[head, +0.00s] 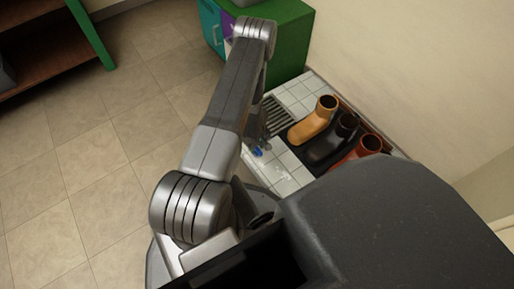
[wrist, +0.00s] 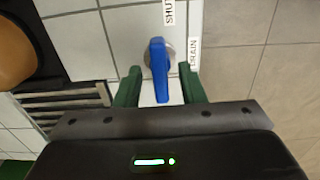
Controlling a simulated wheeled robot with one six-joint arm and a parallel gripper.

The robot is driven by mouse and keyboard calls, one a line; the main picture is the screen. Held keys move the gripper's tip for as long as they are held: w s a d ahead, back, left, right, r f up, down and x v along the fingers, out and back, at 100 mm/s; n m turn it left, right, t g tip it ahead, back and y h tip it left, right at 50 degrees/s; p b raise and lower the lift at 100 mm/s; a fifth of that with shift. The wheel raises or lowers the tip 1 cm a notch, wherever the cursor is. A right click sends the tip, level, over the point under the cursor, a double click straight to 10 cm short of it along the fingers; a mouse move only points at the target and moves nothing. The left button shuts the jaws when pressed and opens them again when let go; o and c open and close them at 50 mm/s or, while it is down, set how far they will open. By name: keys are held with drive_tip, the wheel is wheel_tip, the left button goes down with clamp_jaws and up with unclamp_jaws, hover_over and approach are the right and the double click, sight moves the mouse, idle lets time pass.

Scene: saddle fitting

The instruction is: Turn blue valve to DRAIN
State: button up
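The blue valve (wrist: 159,72) is a blue lever on a round metal base on white tile. In the wrist view its long end points down the picture, toward my gripper. The SHUT label (wrist: 168,12) is above it and the DRAIN label (wrist: 194,53) is right beside the base. My gripper (wrist: 160,86) has two green fingers, one on each side of the lever, with visible gaps, so it is open. In the head view a small bit of the blue valve (head: 257,152) shows beside my arm; the fingertips are not clear there.
Orange (head: 313,121), black (head: 333,141) and red-brown (head: 364,149) boot-shaped things stand on the tiled surface near the wall. A slatted grate (wrist: 68,98) lies left of the valve. A green cabinet (head: 290,35) stands behind.

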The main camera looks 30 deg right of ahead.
drive_tip(key=shift+c, duration=0.3)
clamp_jaws()
drive_tip(key=shift+n, duration=0.3)
drive_tip(key=n, duration=0.3)
drive_tip(key=shift+n+p, duration=0.3)
drive_tip(key=shift+p, duration=0.05)
drive_tip(key=n, duration=0.4)
drive_tip(key=shift+n, duration=0.3)
drive_tip(key=n, duration=0.9)
